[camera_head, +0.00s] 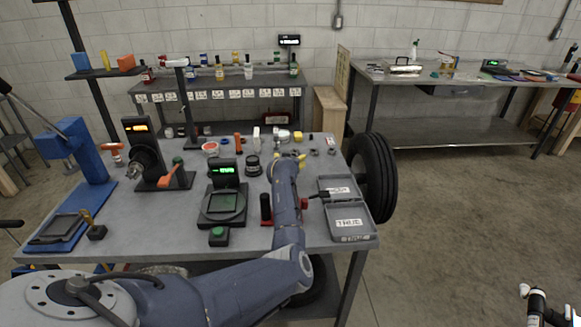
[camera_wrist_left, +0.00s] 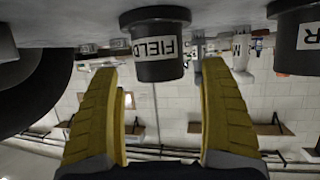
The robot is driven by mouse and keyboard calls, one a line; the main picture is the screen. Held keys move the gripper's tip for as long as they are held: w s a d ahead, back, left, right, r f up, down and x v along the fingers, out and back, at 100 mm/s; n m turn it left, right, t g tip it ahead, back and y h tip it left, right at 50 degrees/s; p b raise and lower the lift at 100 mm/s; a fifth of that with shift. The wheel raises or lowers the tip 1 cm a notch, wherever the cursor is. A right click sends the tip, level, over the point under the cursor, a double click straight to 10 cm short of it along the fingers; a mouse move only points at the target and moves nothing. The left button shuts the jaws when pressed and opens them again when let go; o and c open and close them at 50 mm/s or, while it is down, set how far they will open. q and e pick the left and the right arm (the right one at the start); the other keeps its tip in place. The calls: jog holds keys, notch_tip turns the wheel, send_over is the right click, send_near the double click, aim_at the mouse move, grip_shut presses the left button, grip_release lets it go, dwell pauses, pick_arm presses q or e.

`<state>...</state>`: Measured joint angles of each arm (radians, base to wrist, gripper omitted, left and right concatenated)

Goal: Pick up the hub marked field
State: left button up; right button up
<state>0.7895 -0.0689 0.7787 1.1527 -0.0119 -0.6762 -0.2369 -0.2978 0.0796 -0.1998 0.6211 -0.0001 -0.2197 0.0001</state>
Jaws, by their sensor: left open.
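The hub marked FIELD (camera_wrist_left: 158,62) is a dark grey flanged cylinder with a white label. In the left wrist view, which looks upside down, it shows at the top middle, between and ahead of the two yellow fingers of my left gripper (camera_wrist_left: 160,100). The fingers are wide apart, with nothing held between them. In the head view my left gripper (camera_head: 298,158) is low over the back right of the grey workbench (camera_head: 150,226). I cannot make out the FIELD label there. My right gripper does not show.
Another dark labelled hub (camera_wrist_left: 297,45) stands right of the FIELD hub in the wrist view. In the head view, a grey case (camera_head: 350,222) marked TRUE lies open right of my arm. A scale with a green display (camera_head: 224,172) stands left. A tyre (camera_head: 378,178) stands beyond the right edge.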

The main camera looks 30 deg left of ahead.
pick_arm(q)
jog(key=shift+x, duration=1.4)
jog(key=shift+c, duration=0.2)
jog(key=c, duration=1.5)
jog(key=shift+r, duration=0.15)
jog(key=shift+c, duration=0.7)
